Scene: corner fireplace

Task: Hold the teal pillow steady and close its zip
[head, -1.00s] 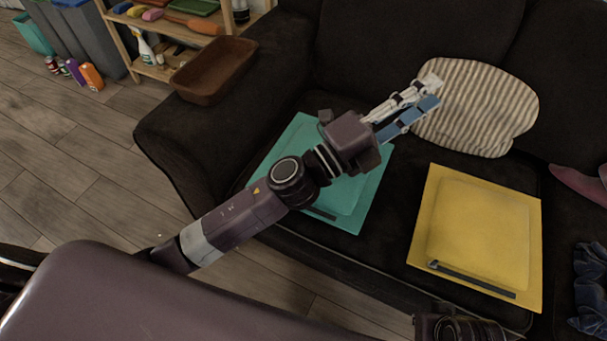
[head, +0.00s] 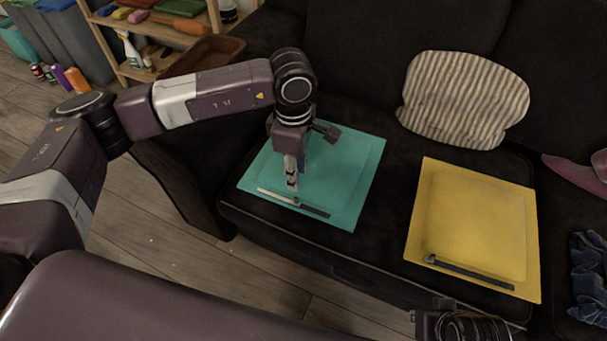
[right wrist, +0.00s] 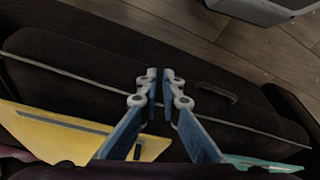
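The teal pillow (head: 345,180) lies flat on the left sofa seat. Its zip (head: 316,212) runs along the front edge, with a pale stretch at left, a dark stretch at right and a small slider between. My left gripper (head: 292,186) points down over the zip, its tips close to the slider; touching or apart is unclear. Its fingers are seen edge-on, so the gap is hidden. My right gripper (right wrist: 160,75) has its fingertips almost together with nothing between them, in front of the sofa. A corner of the teal pillow (right wrist: 265,163) shows in the right wrist view.
A yellow pillow (head: 475,220) with a dark zip lies to the right on the dark sofa (head: 390,265). A striped cushion (head: 462,95) leans behind. A brown tray (head: 210,55) sits at the left armrest. Dark blue cloth (head: 588,275) lies at far right.

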